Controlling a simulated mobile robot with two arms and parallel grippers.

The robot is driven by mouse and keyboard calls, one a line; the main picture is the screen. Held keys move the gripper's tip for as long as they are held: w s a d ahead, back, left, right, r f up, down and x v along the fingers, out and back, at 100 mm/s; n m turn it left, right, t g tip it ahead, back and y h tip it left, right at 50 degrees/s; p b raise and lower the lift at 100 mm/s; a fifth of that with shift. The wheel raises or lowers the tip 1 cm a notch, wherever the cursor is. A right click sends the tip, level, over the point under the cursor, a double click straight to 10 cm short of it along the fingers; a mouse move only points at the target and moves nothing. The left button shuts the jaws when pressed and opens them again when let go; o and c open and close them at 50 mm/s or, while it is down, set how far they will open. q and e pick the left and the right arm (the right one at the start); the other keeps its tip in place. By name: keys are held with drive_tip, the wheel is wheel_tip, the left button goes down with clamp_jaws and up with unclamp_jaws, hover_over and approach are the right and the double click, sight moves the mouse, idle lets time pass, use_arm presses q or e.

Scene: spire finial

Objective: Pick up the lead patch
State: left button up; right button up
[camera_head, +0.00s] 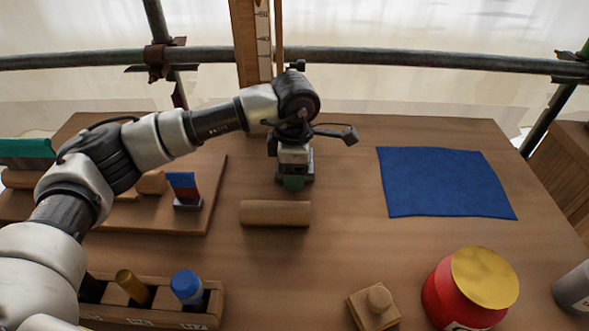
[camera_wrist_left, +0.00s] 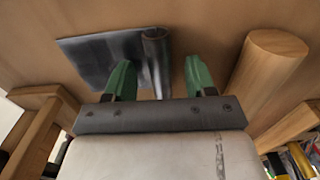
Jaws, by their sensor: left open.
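The lead patch (camera_wrist_left: 100,58) is a dark grey, shiny sheet with a rolled or upturned edge (camera_wrist_left: 156,58), lying on the wooden table in the left wrist view. My left gripper (camera_wrist_left: 160,75) is open, its green fingers pointing down at the table. The raised edge of the patch shows between the two fingers, with a gap on each side; nothing is gripped. In the head view my left gripper (camera_head: 293,184) is over the middle of the table and hides most or all of the patch. My right gripper is not in view.
A wooden roller (camera_head: 275,213) lies close in front of the left gripper. A blue cloth (camera_head: 445,183) lies to the right. A red pot with a gold lid (camera_head: 470,288), a wooden knobbed block (camera_head: 374,306) and a bottle rack (camera_head: 150,311) stand nearer. Table between roller and cloth is clear.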

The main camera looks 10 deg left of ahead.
use_arm(q)
drive_tip(key=shift+c, duration=0.4)
clamp_jaws()
drive_tip(key=shift+r, duration=0.2)
